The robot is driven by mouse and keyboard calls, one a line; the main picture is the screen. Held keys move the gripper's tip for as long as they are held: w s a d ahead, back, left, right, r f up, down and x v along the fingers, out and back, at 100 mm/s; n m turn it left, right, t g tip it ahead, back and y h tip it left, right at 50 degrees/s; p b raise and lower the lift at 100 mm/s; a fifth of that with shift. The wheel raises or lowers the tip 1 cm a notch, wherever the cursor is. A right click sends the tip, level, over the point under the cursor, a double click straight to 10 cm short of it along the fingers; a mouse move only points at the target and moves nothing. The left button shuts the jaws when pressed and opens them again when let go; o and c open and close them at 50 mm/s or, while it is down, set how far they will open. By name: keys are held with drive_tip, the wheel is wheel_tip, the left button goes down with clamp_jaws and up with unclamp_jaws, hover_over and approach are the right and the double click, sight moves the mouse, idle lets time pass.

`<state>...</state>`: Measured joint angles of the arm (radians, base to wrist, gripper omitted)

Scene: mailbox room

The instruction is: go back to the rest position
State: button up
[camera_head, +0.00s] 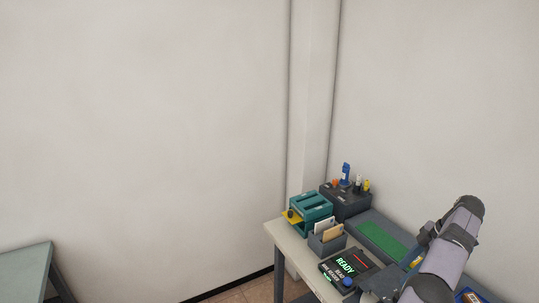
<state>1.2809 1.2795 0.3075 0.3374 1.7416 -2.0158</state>
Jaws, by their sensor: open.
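My arm (445,262) shows at the lower right, in front of the right part of a desk. No gripper fingers can be made out in this view. The arm hides part of the desk and the things behind it.
The desk (285,240) holds a teal device (311,212), a dark holder (345,203) with pens, a small box with cards (327,241), a reader showing READY (347,266) and a tray with a green pad (384,241). Another table (25,272) stands lower left. Bare walls surround open space.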

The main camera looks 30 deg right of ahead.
drive_tip(key=w+a+r+m+g, duration=0.1)
drive_tip(key=w+a+r+m, duration=0.1)
drive_tip(key=w+a, duration=0.6)
drive_tip(key=w+a+r+m+g, duration=0.1)
drive_tip(key=w+a+r+m, duration=0.1)
drive_tip(key=w+a, duration=0.65)
drive_tip(key=s+a+m+g+h, duration=0.1)
drive_tip(key=s+a+m+h, duration=0.1)
drive_tip(key=a, duration=1.5)
drive_tip(key=s+a+f+m+h, duration=0.1)
drive_tip(key=s+a+f, duration=0.3)
drive_tip(key=s+a, duration=1.2)
drive_tip(key=shift+a+f+m, duration=0.35)
drive_tip(key=shift+a+m, duration=0.2)
drive_tip(key=shift+m, duration=0.35)
